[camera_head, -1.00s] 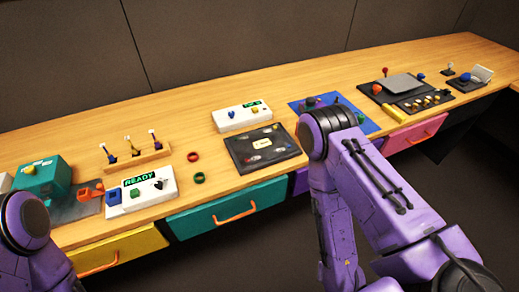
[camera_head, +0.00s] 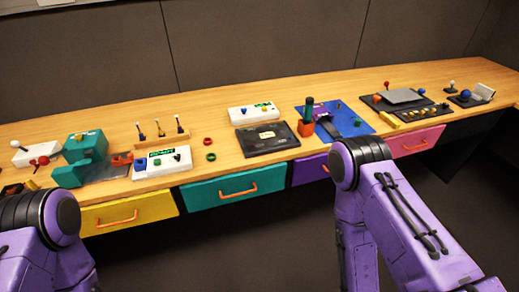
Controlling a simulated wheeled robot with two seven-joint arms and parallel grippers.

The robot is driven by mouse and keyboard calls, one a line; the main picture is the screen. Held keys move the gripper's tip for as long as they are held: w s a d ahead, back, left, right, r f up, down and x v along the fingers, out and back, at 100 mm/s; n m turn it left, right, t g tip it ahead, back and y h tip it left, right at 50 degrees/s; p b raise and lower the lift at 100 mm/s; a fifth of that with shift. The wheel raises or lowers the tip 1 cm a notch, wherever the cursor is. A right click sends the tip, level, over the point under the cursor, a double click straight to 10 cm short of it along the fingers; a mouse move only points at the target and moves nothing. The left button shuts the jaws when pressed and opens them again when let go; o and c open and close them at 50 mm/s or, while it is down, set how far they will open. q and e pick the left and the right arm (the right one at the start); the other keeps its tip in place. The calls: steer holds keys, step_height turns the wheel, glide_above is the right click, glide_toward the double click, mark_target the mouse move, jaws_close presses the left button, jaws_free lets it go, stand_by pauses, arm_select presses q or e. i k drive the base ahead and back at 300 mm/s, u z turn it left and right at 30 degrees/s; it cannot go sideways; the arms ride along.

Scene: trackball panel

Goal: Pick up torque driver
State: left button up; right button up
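Small upright drivers (camera_head: 160,128) with dark and yellow parts stand in a wooden rack (camera_head: 163,139) on the left part of the bench. I cannot tell for sure which of these is the torque driver. My purple left arm shows at the lower left and my purple right arm at the lower right, in front of the bench. Neither gripper is in the picture.
The wooden bench (camera_head: 225,95) has drawers with orange handles below its front edge. A white panel (camera_head: 163,163), a black tray (camera_head: 267,138) and a teal machine (camera_head: 82,158) stand on it. Two rings, red (camera_head: 208,141) and green (camera_head: 211,156), lie between panel and tray.

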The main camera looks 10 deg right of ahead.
mark_target(309, 101)
steer(key=z, duration=0.35)
steer(key=i, duration=1.05)
steer(key=u, duration=0.05)
steer(key=k, duration=0.4)
steer(key=z, duration=0.2)
